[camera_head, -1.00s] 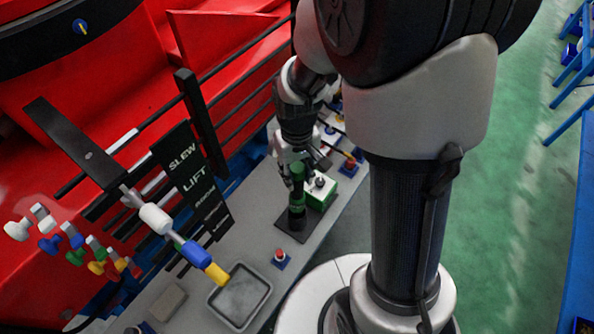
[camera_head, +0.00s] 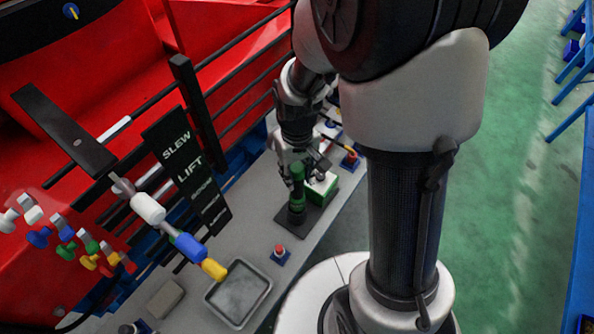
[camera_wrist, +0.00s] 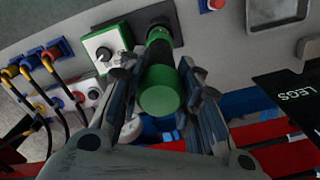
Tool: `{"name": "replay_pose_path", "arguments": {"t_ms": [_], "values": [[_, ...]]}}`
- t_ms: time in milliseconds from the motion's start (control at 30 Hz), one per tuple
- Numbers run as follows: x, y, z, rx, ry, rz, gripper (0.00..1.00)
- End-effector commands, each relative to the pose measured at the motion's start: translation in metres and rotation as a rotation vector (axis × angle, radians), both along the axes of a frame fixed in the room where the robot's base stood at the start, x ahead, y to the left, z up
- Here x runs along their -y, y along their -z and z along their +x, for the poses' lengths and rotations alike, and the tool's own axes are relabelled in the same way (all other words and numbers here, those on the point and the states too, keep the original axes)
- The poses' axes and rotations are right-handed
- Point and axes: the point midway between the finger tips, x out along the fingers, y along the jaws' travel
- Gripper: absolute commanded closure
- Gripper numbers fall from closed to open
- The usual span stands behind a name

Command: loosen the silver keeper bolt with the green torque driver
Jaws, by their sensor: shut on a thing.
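The green torque driver (camera_head: 297,196) stands upright on a black square base (camera_head: 288,226) on the grey bench. My gripper (camera_head: 297,170) is shut around its upper part. In the wrist view, the driver's round green end (camera_wrist: 160,92) sits between my two fingers (camera_wrist: 160,80), and its dark shaft runs away towards the base. Beside it is a green block with a white top (camera_head: 320,188), also in the wrist view (camera_wrist: 100,42). A small silver-and-dark round piece (camera_wrist: 104,53) sits on that top; I cannot tell whether it is the silver keeper bolt.
A red button (camera_head: 280,249) and an empty grey tray (camera_head: 240,296) are nearer on the bench. A lever with white, blue and yellow sections (camera_head: 190,247) and a black label panel (camera_head: 185,165) stand left. Cabled sockets (camera_wrist: 40,60) lie beyond the block.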

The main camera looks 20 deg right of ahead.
Motion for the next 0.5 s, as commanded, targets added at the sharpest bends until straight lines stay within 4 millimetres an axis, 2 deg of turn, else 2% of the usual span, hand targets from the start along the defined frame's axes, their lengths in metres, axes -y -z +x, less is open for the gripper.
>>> {"name": "replay_pose_path", "arguments": {"t_ms": [500], "values": [[0.0, 0.019, 0.001, 0.002, 0.0, 0.0, 1.0]]}}
